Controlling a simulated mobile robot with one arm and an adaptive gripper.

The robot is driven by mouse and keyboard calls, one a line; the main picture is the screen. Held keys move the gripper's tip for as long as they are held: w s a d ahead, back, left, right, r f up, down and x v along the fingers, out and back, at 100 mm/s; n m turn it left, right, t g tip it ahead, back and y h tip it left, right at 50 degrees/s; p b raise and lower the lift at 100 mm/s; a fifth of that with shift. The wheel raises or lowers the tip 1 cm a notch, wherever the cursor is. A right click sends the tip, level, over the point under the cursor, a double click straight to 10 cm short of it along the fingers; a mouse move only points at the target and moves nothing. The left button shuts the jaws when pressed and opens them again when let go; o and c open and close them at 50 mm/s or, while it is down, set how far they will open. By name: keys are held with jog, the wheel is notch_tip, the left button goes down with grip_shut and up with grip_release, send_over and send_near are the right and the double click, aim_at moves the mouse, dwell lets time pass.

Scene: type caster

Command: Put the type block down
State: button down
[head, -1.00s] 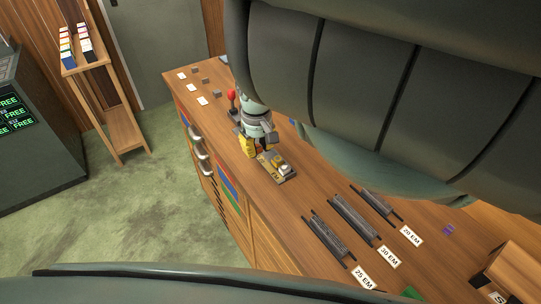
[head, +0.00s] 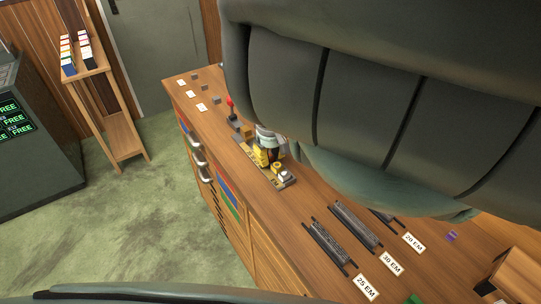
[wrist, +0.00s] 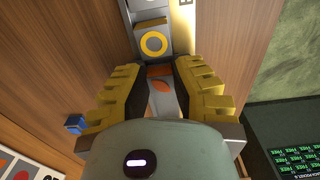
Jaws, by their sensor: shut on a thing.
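My gripper (wrist: 161,80) has yellow ridged fingers and is shut on a small grey type block (wrist: 163,100) with an orange mark, seen between the fingers in the wrist view. In the head view my gripper (head: 267,158) is low over a long grey holder (head: 288,184) on the wooden counter. A block with a yellow ring (wrist: 153,42) sits in the holder just beyond the fingertips, with a whitish block past it. An orange patch shows between the held block and the yellow-ringed one. I cannot tell whether the held block touches the holder.
A red-knobbed lever (head: 230,102) stands left of the holder. Small grey cubes (head: 205,87) and white cards lie at the far left end. Dark racks (head: 329,245) with EM labels lie to the right. My arm hides much of the counter's back.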

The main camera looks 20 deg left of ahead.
jog(key=shift+f, duration=0.3)
jog(key=c, duration=0.9)
grip_release()
jog(key=shift+c, duration=0.2)
jog(key=shift+r, duration=0.2)
